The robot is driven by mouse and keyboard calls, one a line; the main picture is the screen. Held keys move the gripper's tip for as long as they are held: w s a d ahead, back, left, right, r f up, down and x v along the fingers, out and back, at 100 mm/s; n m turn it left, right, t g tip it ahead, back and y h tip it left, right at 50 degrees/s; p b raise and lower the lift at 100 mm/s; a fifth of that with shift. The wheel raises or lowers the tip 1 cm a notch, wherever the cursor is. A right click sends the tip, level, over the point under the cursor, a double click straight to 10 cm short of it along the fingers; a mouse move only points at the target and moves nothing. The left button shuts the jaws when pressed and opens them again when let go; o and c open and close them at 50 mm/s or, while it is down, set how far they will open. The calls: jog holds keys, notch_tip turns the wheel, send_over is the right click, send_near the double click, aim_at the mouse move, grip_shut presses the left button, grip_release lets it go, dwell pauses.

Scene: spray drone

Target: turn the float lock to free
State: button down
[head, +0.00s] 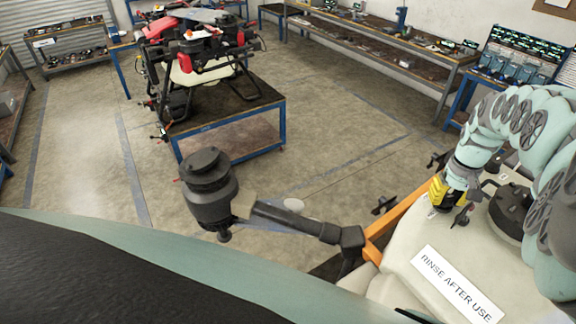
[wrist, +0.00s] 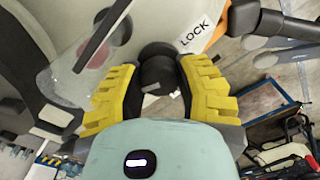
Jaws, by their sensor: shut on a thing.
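The float lock (wrist: 157,74) is a dark round knob on the pale tank, in the middle of the wrist view. A short white mark shows on its near edge. My gripper (wrist: 156,84) has its yellow-padded fingers on both sides of the knob and is shut on it. A "LOCK" label (wrist: 196,34) sits on the tank just right of and beyond the knob. No "free" label can be made out. In the head view my gripper (head: 440,204) is low over the tank (head: 400,253) at the right; the knob is hard to make out there.
A clear part with a reddish disc (wrist: 97,53) lies left of the knob. The tank has a black lid (head: 511,208) and a "RINSE AFTER USE" label (head: 457,285). An orange frame bar (head: 395,222) and a black rotor arm (head: 290,219) extend left. Another drone (head: 195,50) stands on a table behind.

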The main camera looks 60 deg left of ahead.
aim_at(449, 197)
jog(key=b, duration=0.3)
jog(key=shift+a+f+n, duration=0.15)
jog(key=shift+f+n, duration=0.15)
jog(key=shift+n, duration=0.1)
jog(key=shift+d+n+b, duration=0.25)
jog(key=shift+n+b, duration=0.25)
jog(key=shift+b, duration=0.7)
jog(key=shift+s+a+r+n+b, duration=0.1)
jog(key=shift+r+n+b, duration=0.2)
jog(key=shift+n, duration=0.5)
jog(key=shift+f, duration=0.1)
jog(key=c, duration=0.6)
grip_release()
jog(key=r, duration=0.6)
jog(key=shift+w+r, duration=0.25)
jog(key=shift+r, duration=0.1)
jog(key=shift+s+r, duration=0.2)
jog(key=shift+r, duration=2.45)
